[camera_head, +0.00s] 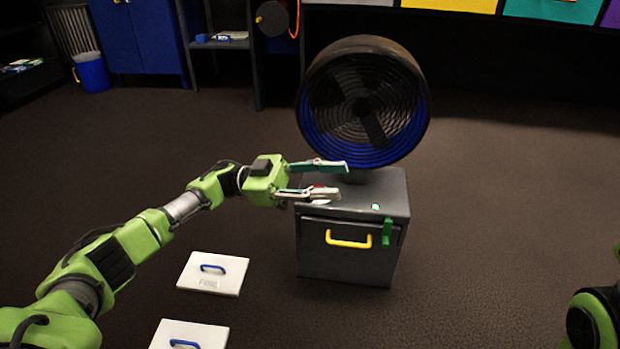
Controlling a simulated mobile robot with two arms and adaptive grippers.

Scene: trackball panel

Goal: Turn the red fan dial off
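A large dark round fan (363,100) with a blue inner rim stands on a grey metal box (350,262). My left gripper (341,181) reaches in from the left over the left part of the box top. Its two fingers are spread apart, with nothing seen clamped between them. A small bit of red, probably the red fan dial (319,186), shows just behind the lower finger, which hides most of it. I cannot tell whether the finger touches it or how the dial is turned. My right gripper is not in view.
The box has a yellow handle (348,240), a small lit green button (376,207) and a green latch (387,231). Two white panels with blue handles lie on the floor, one here (212,273). A blue bin (93,73) stands far back. The floor right of the box is clear.

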